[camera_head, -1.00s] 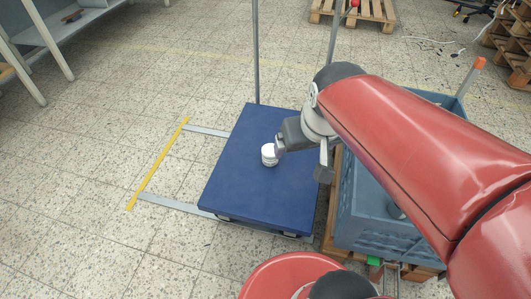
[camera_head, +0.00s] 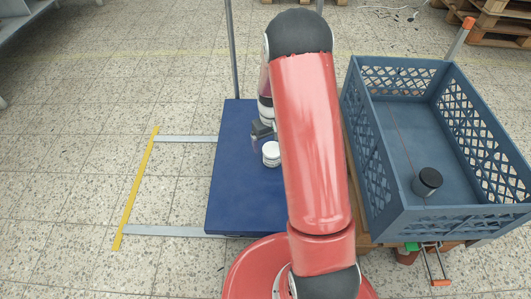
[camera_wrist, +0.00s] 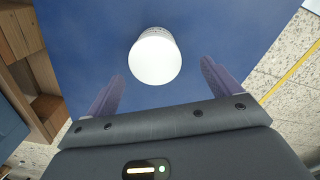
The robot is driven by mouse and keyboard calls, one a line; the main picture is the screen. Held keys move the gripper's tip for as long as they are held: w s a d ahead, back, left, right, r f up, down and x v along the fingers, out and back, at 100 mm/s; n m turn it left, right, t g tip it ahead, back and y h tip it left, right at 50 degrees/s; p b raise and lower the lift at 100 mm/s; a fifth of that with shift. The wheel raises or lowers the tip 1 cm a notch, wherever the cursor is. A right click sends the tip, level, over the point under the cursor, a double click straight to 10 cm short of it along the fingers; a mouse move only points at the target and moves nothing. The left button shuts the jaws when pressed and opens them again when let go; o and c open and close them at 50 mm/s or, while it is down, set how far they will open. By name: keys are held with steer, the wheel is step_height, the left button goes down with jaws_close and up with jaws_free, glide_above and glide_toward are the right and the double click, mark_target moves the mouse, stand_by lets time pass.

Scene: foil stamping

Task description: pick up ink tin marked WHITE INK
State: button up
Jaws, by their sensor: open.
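A small white tin (camera_head: 271,153) stands upright on the blue platform (camera_head: 232,195). No lettering on it can be read. In the wrist view its pale round lid (camera_wrist: 155,57) shows between and just beyond my two fingers. My gripper (camera_wrist: 161,74) is open with nothing held. In the head view my gripper (camera_head: 264,131) is partly hidden by my red arm and is close to the tin's far side. I cannot tell whether it touches the tin.
A blue-grey crate (camera_head: 462,219) stands on a wooden pallet at the right, with a dark-topped tin (camera_head: 427,181) inside. Metal posts (camera_head: 230,50) rise at the platform's far edge.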

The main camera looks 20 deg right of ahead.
mark_target(272, 150)
steer(key=f, duration=0.5)
steer(key=f+b, duration=0.1)
steer(key=f, duration=0.1)
steer(key=shift+s+d+f, duration=0.15)
steer(key=shift+d+f, duration=0.2)
steer(key=shift+f, duration=0.05)
steer(key=shift+c, duration=0.4)
steer(key=c, duration=1.2)
steer(key=shift+r, duration=0.15)
